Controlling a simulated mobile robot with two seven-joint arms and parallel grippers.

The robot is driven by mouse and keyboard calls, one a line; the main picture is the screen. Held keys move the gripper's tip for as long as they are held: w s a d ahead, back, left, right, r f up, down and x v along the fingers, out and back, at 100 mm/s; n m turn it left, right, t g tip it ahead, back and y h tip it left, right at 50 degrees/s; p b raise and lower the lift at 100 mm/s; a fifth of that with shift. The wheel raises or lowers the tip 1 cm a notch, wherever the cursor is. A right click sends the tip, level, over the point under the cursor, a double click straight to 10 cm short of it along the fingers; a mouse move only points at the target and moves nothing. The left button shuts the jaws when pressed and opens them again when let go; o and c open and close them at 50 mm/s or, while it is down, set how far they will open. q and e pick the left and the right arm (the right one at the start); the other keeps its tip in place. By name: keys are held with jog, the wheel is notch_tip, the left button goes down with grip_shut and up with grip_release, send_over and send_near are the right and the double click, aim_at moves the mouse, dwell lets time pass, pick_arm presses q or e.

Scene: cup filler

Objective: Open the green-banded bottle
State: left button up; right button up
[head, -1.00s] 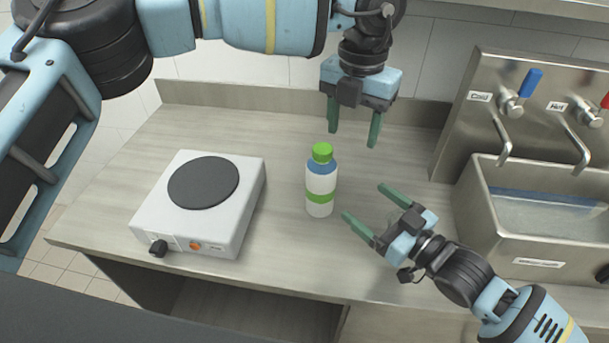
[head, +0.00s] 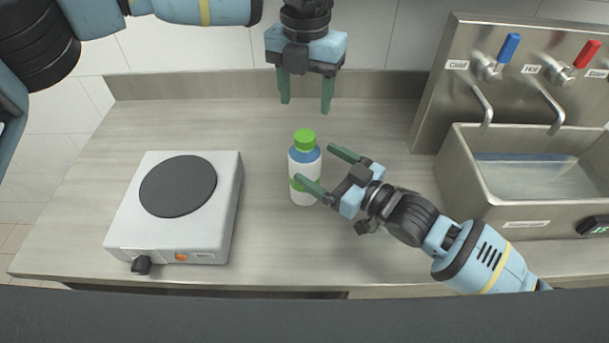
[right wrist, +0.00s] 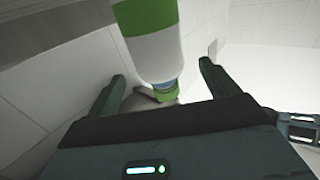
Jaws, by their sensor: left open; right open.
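The green-banded bottle (head: 304,163) stands upright on the counter, white with a blue shoulder and a green cap (head: 305,139). In the right wrist view the bottle (right wrist: 152,45) appears upside down, between the two fingers. My right gripper (head: 313,166) is open, low at the bottle's right side; one finger crosses in front of the green band and hides part of it, the other is behind to the right. Contact cannot be made out. My left gripper (head: 306,106) is open and empty, fingers pointing down, above and beyond the cap in the picture.
A white hot plate (head: 225,200) with a dark round disc stands left of the bottle. A metal sink (head: 470,180) with Cold and Hot taps is at the right. The grey counter (head: 270,245) is bare in front of the bottle.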

aim_at(304, 155)
jog(key=shift+x, duration=2.65)
